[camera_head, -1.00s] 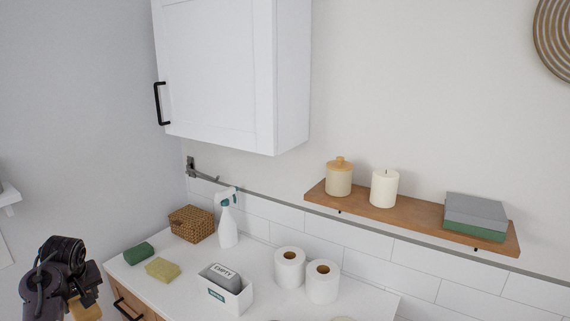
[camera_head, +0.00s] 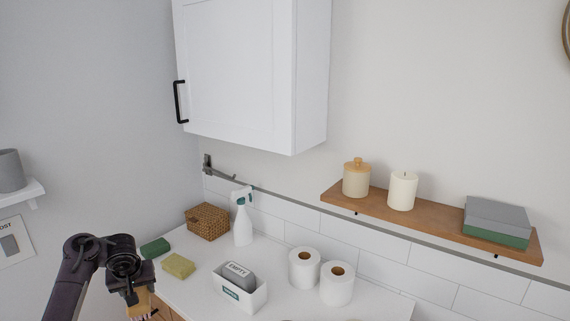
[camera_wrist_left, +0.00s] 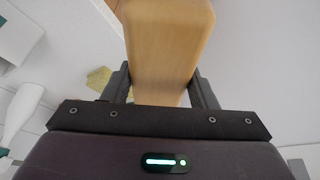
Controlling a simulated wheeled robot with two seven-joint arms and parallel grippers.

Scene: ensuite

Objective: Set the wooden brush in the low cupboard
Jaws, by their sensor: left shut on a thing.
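The wooden brush (camera_head: 141,303) is in my left gripper (camera_head: 134,290) at the lower left of the head view. In the left wrist view the brush's pale wooden body (camera_wrist_left: 168,45) sits between the two dark fingers of the left gripper (camera_wrist_left: 162,85), which are shut on it. Its bristles show only as a small bit at the lower edge of the head view. The low cupboard under the white counter (camera_head: 200,290) shows only as a sliver of wooden front, mostly hidden by my gripper and the frame edge. My right gripper is not in view.
On the counter stand a green sponge (camera_head: 155,248), a yellow sponge (camera_head: 178,266), a wicker basket (camera_head: 207,222), a spray bottle (camera_head: 243,222), a white box (camera_head: 240,293) and two paper rolls (camera_head: 304,268). A white wall cabinet (camera_head: 250,75) hangs above. A small shelf (camera_head: 22,194) is at left.

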